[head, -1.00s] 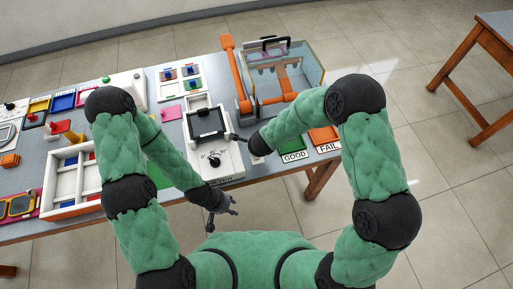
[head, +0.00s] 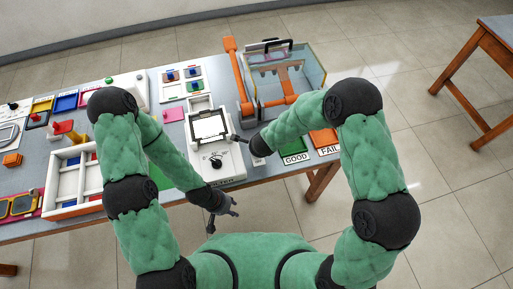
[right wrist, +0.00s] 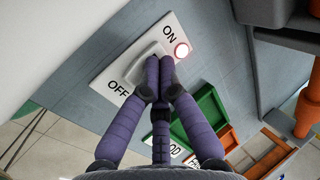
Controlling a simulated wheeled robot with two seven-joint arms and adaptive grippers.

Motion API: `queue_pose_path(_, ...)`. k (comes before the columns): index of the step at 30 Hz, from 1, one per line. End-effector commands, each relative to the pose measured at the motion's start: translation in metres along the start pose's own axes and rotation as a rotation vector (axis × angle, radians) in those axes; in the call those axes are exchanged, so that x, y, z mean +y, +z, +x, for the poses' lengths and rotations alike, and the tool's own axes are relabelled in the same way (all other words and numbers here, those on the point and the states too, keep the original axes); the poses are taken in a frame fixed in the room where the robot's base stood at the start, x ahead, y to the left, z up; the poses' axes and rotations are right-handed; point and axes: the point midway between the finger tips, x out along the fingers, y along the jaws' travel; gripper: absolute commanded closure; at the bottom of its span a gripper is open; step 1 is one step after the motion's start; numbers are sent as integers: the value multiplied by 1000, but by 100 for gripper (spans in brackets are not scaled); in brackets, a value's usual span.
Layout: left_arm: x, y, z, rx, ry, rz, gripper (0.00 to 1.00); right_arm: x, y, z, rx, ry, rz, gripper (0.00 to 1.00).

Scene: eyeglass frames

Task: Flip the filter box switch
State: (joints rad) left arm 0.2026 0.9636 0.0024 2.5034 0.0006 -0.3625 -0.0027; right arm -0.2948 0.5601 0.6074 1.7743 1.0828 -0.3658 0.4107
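The filter box (head: 228,172) is a white box on the table with a dial in front and a screen (head: 208,126) that shows bright white. Its switch (right wrist: 146,62) sits on a white plate marked ON and OFF in the right wrist view. In the head view my right gripper (head: 236,138) is at the box's right side. My left gripper (head: 230,208) is empty, fingers spread, in front of the table edge.
Green GOOD (head: 293,151) and orange FAIL (head: 324,138) trays lie right of the box. A clear-walled machine with orange parts (head: 242,80) stands behind. A white compartment tray (head: 66,190) is at the left. Free floor lies in front of the table.

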Motion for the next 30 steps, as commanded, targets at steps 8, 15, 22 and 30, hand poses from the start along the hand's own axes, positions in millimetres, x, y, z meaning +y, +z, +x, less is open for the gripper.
queue_pose_path(8, -1, 0, 3, 0, 0, 0, 60, 8, 0, 1, -1, 8, -2, 100)
queue_pose_path(15, -3, 0, 8, 0, 0, 0, 60, 20, 0, -2, -1, 12, -2, 100)
queue_pose_path(22, -3, 0, 9, 0, 0, 0, 60, 26, 1, -2, -2, 20, -2, 100)
queue_pose_path(30, -2, 0, 6, 0, 0, 0, 60, 26, 0, -5, -3, 22, -2, 100)
